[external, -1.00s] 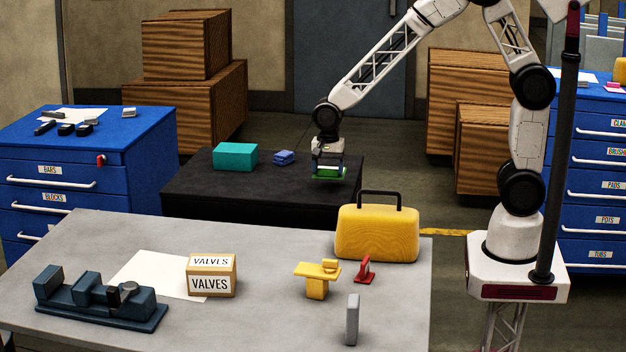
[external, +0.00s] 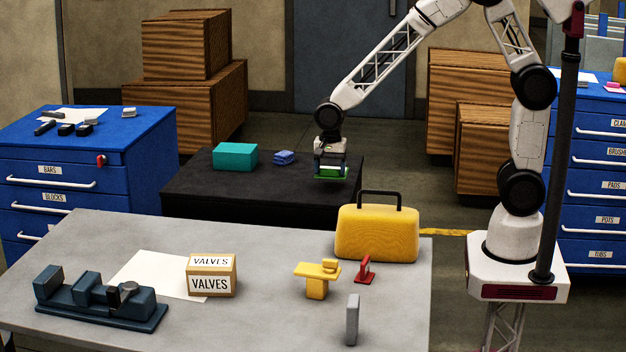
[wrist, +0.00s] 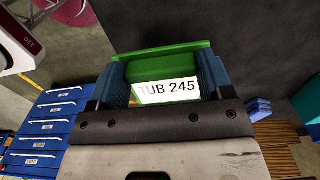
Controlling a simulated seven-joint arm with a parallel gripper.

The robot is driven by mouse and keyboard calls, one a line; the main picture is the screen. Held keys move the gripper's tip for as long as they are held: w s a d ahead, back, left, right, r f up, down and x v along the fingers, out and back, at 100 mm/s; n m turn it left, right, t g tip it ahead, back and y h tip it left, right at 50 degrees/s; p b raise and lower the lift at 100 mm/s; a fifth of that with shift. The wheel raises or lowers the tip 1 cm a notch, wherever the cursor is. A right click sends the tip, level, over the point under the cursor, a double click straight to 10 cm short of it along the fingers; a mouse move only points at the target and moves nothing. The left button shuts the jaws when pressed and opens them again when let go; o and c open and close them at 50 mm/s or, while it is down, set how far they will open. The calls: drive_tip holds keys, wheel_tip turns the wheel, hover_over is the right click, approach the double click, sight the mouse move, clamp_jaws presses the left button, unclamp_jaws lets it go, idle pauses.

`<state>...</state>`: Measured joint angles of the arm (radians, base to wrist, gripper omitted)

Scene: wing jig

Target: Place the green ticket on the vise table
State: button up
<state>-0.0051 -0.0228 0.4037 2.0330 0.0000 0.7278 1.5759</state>
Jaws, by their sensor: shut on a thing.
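My gripper (external: 331,170) is shut on the green ticket (external: 329,173) and holds it over the right part of the black table. In the wrist view the green ticket (wrist: 165,68) sits between the two blue fingers of my gripper (wrist: 168,75), with a white label reading TUB 245. The vise table is the grey table (external: 250,240) in the foreground. It bears a dark blue vise (external: 100,300) at its left front. The gripper and ticket are beyond its far edge.
The black table (external: 270,200) bears a teal box (external: 235,157) and a small blue item (external: 284,157). On the grey table stand a VALVES box (external: 211,277), a white sheet (external: 150,270), a yellow case (external: 377,235), a yellow part (external: 317,285), a red part (external: 364,270) and a grey block (external: 352,320).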

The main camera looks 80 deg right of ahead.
drive_tip(key=shift+a, duration=0.15)
drive_tip(key=shift+w+a+f, duration=0.15)
drive_tip(key=shift+w+a, duration=0.2)
drive_tip(key=shift+a, duration=0.2)
drive_tip(key=w+a+f, duration=0.1)
drive_tip(key=a, duration=0.8)
drive_tip(key=w+a+f, duration=0.2)
drive_tip(key=a, duration=0.7)
drive_tip(key=w+a+f, duration=0.2)
drive_tip(key=a, duration=0.8)
drive_tip(key=shift+f, duration=0.2)
drive_tip(key=shift+w, duration=0.15)
hover_over(239, 257)
drive_tip(key=shift+w+d+f, duration=0.1)
drive_tip(key=shift+f, duration=0.65)
drive_tip(key=shift+f, duration=0.1)
